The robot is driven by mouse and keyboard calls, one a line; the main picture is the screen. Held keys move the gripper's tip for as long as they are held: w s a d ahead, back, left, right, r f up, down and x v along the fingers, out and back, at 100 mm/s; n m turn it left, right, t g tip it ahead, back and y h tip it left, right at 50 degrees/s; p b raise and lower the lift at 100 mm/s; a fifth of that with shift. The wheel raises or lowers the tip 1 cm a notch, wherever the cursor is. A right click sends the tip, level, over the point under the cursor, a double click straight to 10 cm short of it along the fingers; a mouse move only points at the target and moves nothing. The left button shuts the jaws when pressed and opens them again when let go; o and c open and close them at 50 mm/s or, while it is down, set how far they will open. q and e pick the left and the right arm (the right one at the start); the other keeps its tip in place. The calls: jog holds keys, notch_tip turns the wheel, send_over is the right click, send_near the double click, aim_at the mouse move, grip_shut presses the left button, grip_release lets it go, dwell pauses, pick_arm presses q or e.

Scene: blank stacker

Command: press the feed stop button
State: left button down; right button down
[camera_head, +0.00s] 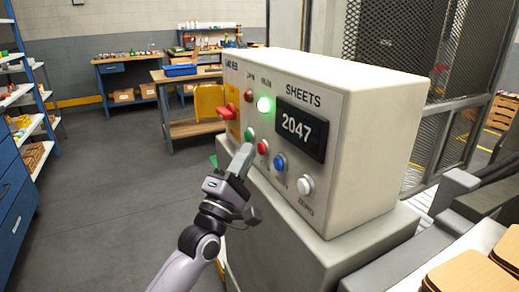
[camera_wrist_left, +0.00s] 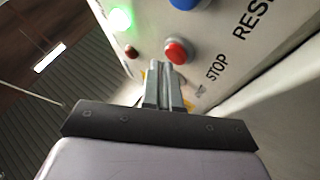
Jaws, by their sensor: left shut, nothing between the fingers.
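The control box (camera_head: 375,125) has a front panel with a row of round buttons. The red stop button (camera_head: 263,146) sits between a green button (camera_head: 249,134) and a blue button (camera_head: 280,163). In the left wrist view the red button (camera_wrist_left: 176,51) is beside the STOP label. My left gripper (camera_head: 246,150) is shut and empty, its fingertips just left of and slightly below the red button. In the left wrist view the fingertips (camera_wrist_left: 168,66) show right by the red button; I cannot tell if they touch it. My right gripper is not in view.
The display (camera_head: 300,129) reads 2047 and a green lamp (camera_head: 264,104) is lit. A red switch (camera_head: 228,111) sticks out at the panel's left, and a white button (camera_head: 305,185) is at the right. The box stands on a grey pedestal (camera_head: 290,240). Open floor lies to the left.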

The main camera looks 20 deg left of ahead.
pick_arm(q)
jog(key=shift+w+d, duration=0.35)
jog(key=shift+w, duration=0.05)
dwell(0.9)
jog(key=shift+s+a, duration=0.1)
dwell(0.4)
jog(key=shift+s+a, duration=0.5)
jog(key=shift+s, duration=0.1)
jog(key=shift+s, duration=0.1)
jog(key=shift+s+a+p, duration=0.5)
jog(key=shift+s+a, duration=1.15)
jog(key=shift+s, duration=0.15)
jog(key=shift+f, duration=0.1)
jog(key=s+d+f+m+g, duration=0.2)
jog(key=s+f+m+g, duration=0.2)
jog(key=f, duration=0.7)
jog(key=s+d+f+m+g+p, duration=0.1)
jog(key=s+d+f+m+g, duration=0.1)
jog(key=s+f+m+g, duration=0.3)
jog(key=s+d+f+m+g+p, duration=0.1)
jog(key=s+f+m+g, duration=0.4)
jog(key=s+f+m, duration=0.6)
notch_tip(320, 180, down, 7)
jog(key=shift+s+d+r+y, duration=0.1)
jog(key=shift+s+d+y, duration=0.3)
jog(key=shift+s+d, duration=0.5)
